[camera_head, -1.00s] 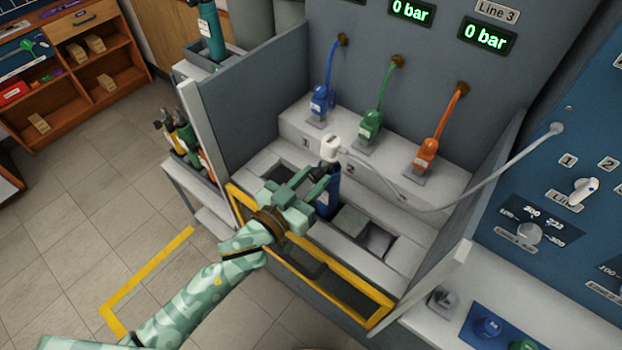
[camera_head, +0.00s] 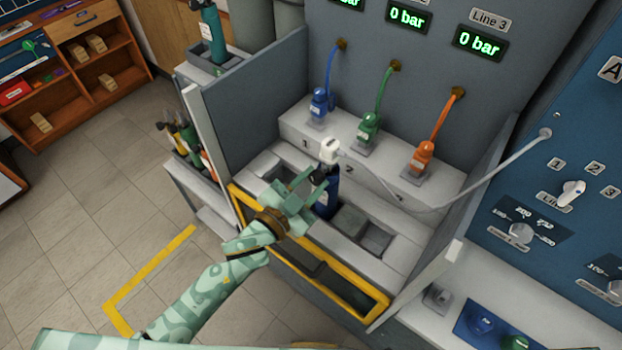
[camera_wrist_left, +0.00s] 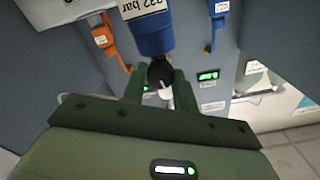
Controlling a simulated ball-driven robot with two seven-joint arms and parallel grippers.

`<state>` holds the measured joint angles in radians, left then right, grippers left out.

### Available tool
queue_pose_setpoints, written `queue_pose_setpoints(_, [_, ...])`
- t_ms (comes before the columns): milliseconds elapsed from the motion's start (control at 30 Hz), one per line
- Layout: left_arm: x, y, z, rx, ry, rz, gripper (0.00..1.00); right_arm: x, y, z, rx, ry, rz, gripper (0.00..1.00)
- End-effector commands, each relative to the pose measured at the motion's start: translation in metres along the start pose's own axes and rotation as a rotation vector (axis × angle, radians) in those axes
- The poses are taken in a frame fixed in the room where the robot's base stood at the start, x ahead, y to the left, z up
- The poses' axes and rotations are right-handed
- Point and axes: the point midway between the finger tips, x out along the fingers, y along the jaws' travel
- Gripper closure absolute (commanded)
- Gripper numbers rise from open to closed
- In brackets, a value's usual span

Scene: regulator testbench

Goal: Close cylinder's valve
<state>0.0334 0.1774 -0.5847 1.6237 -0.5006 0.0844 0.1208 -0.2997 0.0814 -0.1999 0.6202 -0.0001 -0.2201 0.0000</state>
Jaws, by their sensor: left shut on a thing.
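The dark blue cylinder (camera_head: 326,203) stands in a slot of the testbench, with a white connector (camera_head: 329,151) at its top. In the left wrist view, a blue body (camera_wrist_left: 152,40) with a white label reading about 222 bar bears a black valve knob (camera_wrist_left: 160,72). My left gripper (camera_head: 316,180) is at the top of the cylinder. In the left wrist view its green fingers (camera_wrist_left: 160,87) stand on both sides of the knob, shut on it. The fingers hide part of the valve in the head view. My right gripper is not in view.
A grey hose (camera_head: 470,195) runs from the connector to the blue panel (camera_head: 590,150) at right. Blue (camera_head: 318,104), green (camera_head: 368,127) and orange (camera_head: 423,156) connectors stand behind. The displays show 0 bar. A yellow frame (camera_head: 345,287) edges the front, between side walls.

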Motion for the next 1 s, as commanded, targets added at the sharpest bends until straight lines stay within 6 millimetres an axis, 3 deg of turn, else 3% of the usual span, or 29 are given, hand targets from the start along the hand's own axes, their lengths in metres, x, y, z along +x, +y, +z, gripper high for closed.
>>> queue_pose_setpoints(400, [-0.0002,0.0002,0.0001,0.19,0.0,0.0,0.94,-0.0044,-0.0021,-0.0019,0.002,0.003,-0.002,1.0])
queue_pose_setpoints(933, [-0.0001,0.0002,0.0006,0.217,-0.001,0.0,0.94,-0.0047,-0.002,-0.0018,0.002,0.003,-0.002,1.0])
queue_pose_setpoints(967, [-0.0001,0.0002,0.0006,0.217,-0.001,0.0,0.66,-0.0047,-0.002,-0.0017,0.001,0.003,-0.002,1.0])
queue_pose_setpoints(1000, [-0.0001,0.0001,0.0006,0.217,-0.001,0.0,0.54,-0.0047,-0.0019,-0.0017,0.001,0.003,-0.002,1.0])
